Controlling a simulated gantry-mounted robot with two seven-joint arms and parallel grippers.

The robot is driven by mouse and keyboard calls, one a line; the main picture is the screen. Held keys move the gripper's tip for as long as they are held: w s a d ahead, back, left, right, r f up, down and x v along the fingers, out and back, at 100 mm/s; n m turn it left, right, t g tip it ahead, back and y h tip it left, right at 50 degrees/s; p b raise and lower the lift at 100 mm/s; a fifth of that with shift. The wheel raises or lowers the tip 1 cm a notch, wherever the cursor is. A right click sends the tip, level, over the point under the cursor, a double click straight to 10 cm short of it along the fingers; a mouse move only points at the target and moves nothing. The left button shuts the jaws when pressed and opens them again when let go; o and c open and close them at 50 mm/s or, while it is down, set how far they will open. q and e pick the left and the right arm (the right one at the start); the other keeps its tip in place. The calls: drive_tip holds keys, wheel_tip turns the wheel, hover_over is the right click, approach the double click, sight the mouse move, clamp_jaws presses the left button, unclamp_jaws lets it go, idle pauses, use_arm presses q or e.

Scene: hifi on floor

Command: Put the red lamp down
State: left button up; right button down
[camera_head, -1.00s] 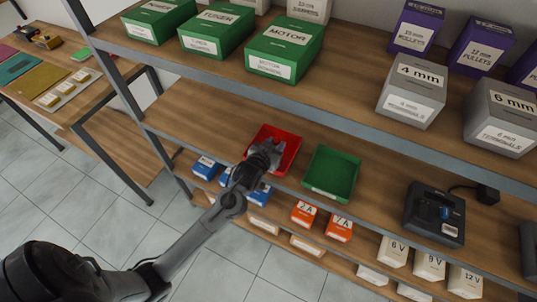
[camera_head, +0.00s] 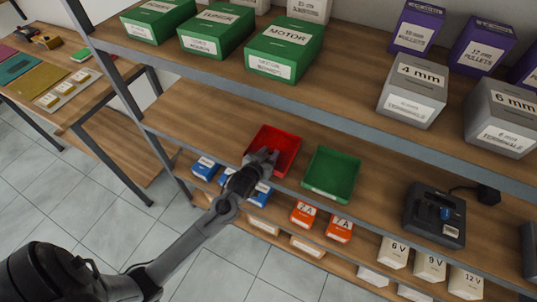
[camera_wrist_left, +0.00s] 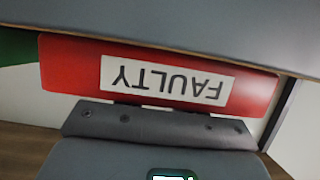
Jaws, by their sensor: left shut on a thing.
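My left gripper (camera_head: 268,157) is at the front edge of the red tray (camera_head: 283,139) on the middle shelf. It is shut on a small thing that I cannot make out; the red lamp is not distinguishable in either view. The visible floor of the tray looks bare, and my gripper covers its front left part. In the left wrist view the tray's red front (camera_wrist_left: 62,68) is close, with an upside-down white label reading FAULTY (camera_wrist_left: 165,80). My right gripper is not in view.
A green tray (camera_head: 331,174) stands just right of the red one. A black device (camera_head: 434,215) sits further right. Blue boxes (camera_head: 205,168) and orange boxes (camera_head: 303,213) stand on the shelf below. The upper shelf's metal edge (camera_head: 330,118) runs above the trays.

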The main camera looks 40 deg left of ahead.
use_arm(q)
drive_tip(key=shift+s+f, duration=0.1)
drive_tip(key=shift+f, duration=0.95)
drive_tip(key=o, duration=1.1)
drive_tip(key=shift+r, duration=0.6)
drive_tip(key=r+p+v, duration=0.1)
drive_tip(key=v, duration=1)
drive_tip(key=s+d+f+m+g+h, duration=0.1)
drive_tip(key=s+d+g, duration=0.3)
drive_tip(key=s, duration=0.5)
drive_tip(key=s+d+f+m+g+h, duration=0.2)
drive_tip(key=s+d+g, duration=0.3)
drive_tip(key=s, duration=0.4)
drive_tip(key=shift+d+f+m+g, duration=0.3)
drive_tip(key=shift+d+m, duration=0.55)
drive_tip(key=shift+m, duration=0.05)
